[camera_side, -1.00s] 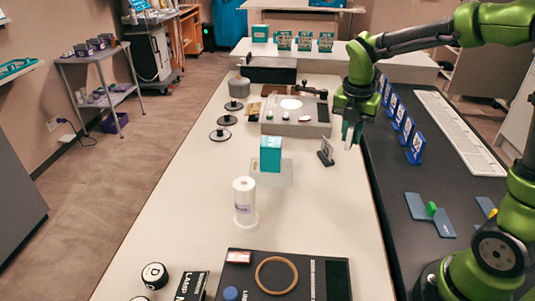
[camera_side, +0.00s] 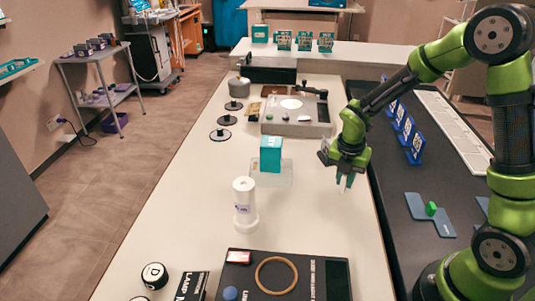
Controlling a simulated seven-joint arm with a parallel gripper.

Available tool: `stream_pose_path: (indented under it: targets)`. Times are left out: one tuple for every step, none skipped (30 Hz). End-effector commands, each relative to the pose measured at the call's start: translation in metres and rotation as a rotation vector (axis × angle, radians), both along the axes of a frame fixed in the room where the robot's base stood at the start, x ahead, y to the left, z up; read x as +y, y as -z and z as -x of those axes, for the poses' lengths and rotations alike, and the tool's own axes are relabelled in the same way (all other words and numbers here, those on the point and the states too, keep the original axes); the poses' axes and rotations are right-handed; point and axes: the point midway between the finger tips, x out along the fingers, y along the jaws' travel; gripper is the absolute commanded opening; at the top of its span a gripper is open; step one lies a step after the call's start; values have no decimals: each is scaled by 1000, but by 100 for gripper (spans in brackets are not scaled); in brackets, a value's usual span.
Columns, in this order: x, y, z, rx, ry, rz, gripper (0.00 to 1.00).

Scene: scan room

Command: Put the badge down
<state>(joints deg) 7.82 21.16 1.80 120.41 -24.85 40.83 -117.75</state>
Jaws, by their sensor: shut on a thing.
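My gripper (camera_side: 344,182) is over the right part of the white table (camera_side: 330,225), to the right of the teal box, fingers pointing down. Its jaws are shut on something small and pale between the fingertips. I take this to be the badge, but it is too small to make out its face or outline. The fingertips look a little above the table top; I cannot tell whether the held thing touches it.
A teal box (camera_side: 271,154) on a clear stand and a white cylinder (camera_side: 244,205) are left of my gripper. A black panel with a tan ring (camera_side: 276,259) lies in front. A grey device (camera_side: 295,116) stands behind. Table between gripper and panel is clear.

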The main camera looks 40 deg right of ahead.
Motion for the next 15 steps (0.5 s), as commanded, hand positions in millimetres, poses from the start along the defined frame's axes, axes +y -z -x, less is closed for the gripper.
stream_pose_path:
  targets:
    - [0,6,0,2,-1,0,0]
    - [0,7,0,1,0,-1,0]
    - [0,8,0,-1,1,0,0]
    - [0,8,0,-1,1,0,0]
    - [0,8,0,-2,1,0,0]
    - [0,8,0,-2,1,0,0]
    - [0,8,0,-2,1,0,0]
    - [0,8,0,-1,1,0,0]
    - [0,8,0,-1,1,0,0]
    - [0,8,0,-1,1,0,0]
    - [0,8,0,-1,1,0,0]
    - [0,9,0,0,1,0,0]
    - [0,10,0,0,1,0,0]
    - [0,11,0,0,1,0,0]
    - [0,11,0,0,1,0,25]
